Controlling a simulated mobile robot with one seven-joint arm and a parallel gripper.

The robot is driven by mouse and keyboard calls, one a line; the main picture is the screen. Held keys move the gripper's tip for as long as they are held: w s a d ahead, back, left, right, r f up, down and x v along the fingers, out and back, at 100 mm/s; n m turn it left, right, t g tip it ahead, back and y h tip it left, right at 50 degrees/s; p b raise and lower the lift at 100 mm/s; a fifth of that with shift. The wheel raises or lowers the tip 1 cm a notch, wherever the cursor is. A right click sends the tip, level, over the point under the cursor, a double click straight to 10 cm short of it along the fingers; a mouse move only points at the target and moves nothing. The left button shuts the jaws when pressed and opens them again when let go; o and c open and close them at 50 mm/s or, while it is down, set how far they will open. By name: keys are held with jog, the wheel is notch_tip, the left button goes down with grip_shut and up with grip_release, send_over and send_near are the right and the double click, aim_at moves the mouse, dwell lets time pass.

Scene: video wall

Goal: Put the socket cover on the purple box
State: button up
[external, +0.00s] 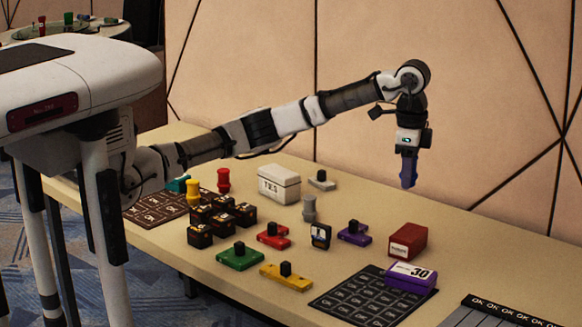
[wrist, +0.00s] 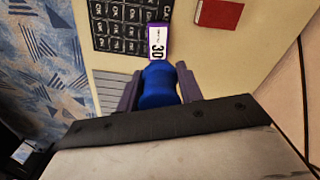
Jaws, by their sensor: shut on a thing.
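My gripper (external: 408,170) hangs pointing down above the right part of the table, shut on a blue rounded piece (wrist: 158,88). The blue piece sits between both fingers in the wrist view and shows as a small blue tip (external: 409,184) in the external view. I cannot tell for sure that it is the socket cover. The purple box (external: 411,279), with a white label reading 30, lies on the table at the edge of a dark OK mat. In the wrist view the purple box (wrist: 158,32) shows just beyond the blue piece, which stays apart above the table.
A dark red box (external: 407,241) stands close behind the purple box. The dark OK mat (external: 352,303) lies in front. Knobbed blocks, such as a purple one (external: 354,237), dark cubes and a white case (external: 278,187) stand to the left. The wall is behind.

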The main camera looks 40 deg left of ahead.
aim_at(401, 267)
notch_tip(401, 267, down, 20)
jog(key=shift+r+p, duration=0.1)
jog(key=shift+p, duration=0.25)
jog(key=o, duration=1)
jog(key=shift+c, duration=0.2)
notch_tip(401, 267, up, 12)
jog(key=b, duration=0.1)
